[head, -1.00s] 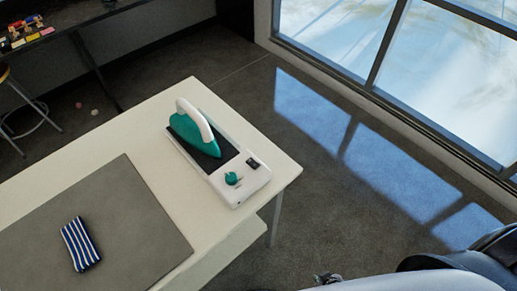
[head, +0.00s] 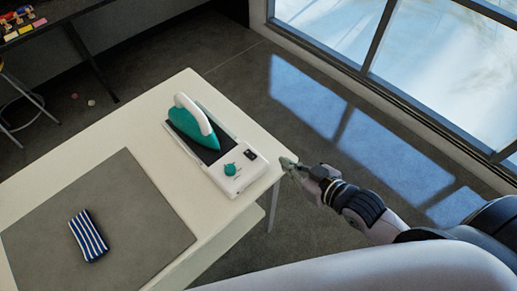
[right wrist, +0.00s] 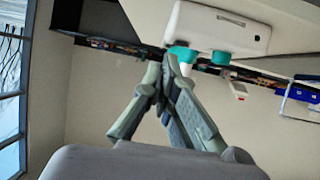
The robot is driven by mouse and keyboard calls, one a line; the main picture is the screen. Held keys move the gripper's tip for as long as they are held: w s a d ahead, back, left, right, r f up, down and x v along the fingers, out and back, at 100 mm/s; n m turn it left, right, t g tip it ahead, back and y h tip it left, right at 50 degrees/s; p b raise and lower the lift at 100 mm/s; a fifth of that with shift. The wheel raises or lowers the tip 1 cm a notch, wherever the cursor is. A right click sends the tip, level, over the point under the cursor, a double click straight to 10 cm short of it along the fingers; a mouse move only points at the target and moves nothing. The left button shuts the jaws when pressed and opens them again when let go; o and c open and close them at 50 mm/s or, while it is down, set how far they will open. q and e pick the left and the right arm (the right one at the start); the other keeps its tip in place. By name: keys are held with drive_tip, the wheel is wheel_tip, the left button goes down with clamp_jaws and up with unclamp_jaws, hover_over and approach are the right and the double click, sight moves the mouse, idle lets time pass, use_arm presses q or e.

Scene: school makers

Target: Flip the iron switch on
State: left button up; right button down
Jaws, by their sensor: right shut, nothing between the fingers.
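A teal iron (head: 196,127) with a white handle rests on a white base (head: 226,178) near the table's right corner. The base carries a teal knob (head: 230,169) and a small black switch (head: 250,154) at its front end. My right gripper (head: 287,162) is shut and empty, just off the table's right edge, to the right of the base. In the right wrist view its fingertips (right wrist: 170,57) meet, with the white base (right wrist: 214,25) and teal knobs beyond them. The switch cannot be made out there. My left gripper is not in view.
The white table (head: 188,80) holds a grey mat (head: 130,205) with a blue-and-white striped pouch (head: 88,236) on it. A dark bench (head: 50,37) with small items stands at the back left. The floor right of the table is clear up to the window.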

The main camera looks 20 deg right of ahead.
wheel_tip(320, 180, up, 6)
drive_tip(key=s+a+y, duration=0.1)
drive_tip(key=a, duration=0.1)
drive_tip(key=shift+f+n, duration=0.15)
drive_tip(key=shift+n, duration=0.15)
drive_tip(key=shift+w+a, duration=0.15)
drive_tip(key=p, duration=0.3)
hover_over(250, 154)
drive_tip(key=s+d, duration=0.2)
drive_tip(key=f, duration=0.3)
drive_tip(key=shift+w+a+f, duration=0.15)
drive_tip(key=shift+a+f, duration=0.1)
drive_tip(key=shift+f, duration=0.15)
drive_tip(key=f, duration=0.2)
drive_tip(key=shift+s+d+f, duration=0.15)
drive_tip(key=shift+s+f, duration=0.1)
drive_tip(key=shift+f, duration=0.05)
drive_tip(key=shift+s+d+f+p, duration=0.15)
drive_tip(key=shift+f+p, duration=0.2)
drive_tip(key=shift+f, duration=0.25)
